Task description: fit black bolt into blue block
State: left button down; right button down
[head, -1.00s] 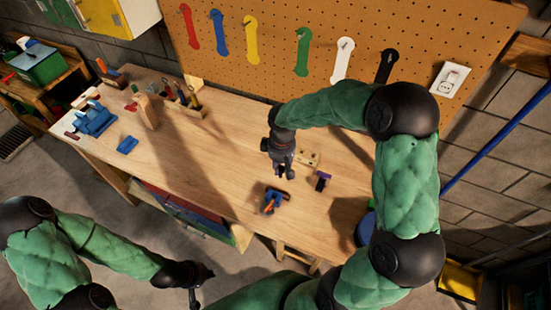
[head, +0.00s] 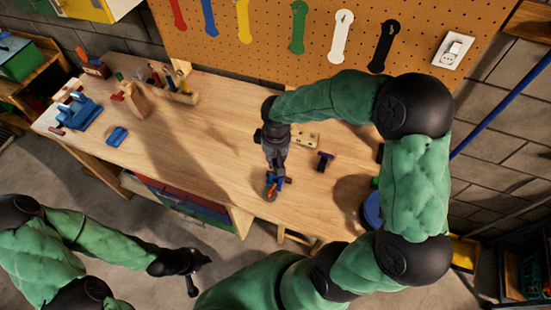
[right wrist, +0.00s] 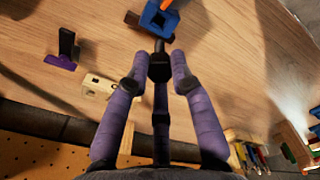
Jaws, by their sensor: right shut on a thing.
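The blue block (head: 281,180) stands on the workbench near its front edge, with an orange part (head: 271,189) on it. In the right wrist view the blue block (right wrist: 152,20) is at the top, just beyond my fingertips. My right gripper (head: 275,160) is directly behind the block in the head view, partly covering it. In the right wrist view its fingers (right wrist: 160,75) are closed around the black bolt (right wrist: 160,66), whose shank points towards the block. Whether the bolt touches the block cannot be told. My left gripper (head: 192,275) hangs off the bench's front; its opening is unclear.
A pale wooden block with holes (head: 305,138) and a purple-and-black piece (head: 325,161) lie right of my right gripper. Blue pieces (head: 117,136) and a tool holder (head: 182,95) are at the left. The middle of the bench (head: 215,135) is clear. A pegboard (head: 340,60) stands behind.

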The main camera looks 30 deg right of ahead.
jog(key=shift+f, duration=0.15)
jog(key=shift+f+b, duration=3.5)
jog(key=shift+f, duration=0.75)
jog(key=shift+f+b, duration=0.8)
jog(key=shift+f, duration=0.2)
jog(key=c, duration=1)
grip_release()
notch_tip(320, 180, up, 12)
jog(key=shift+r, duration=0.1)
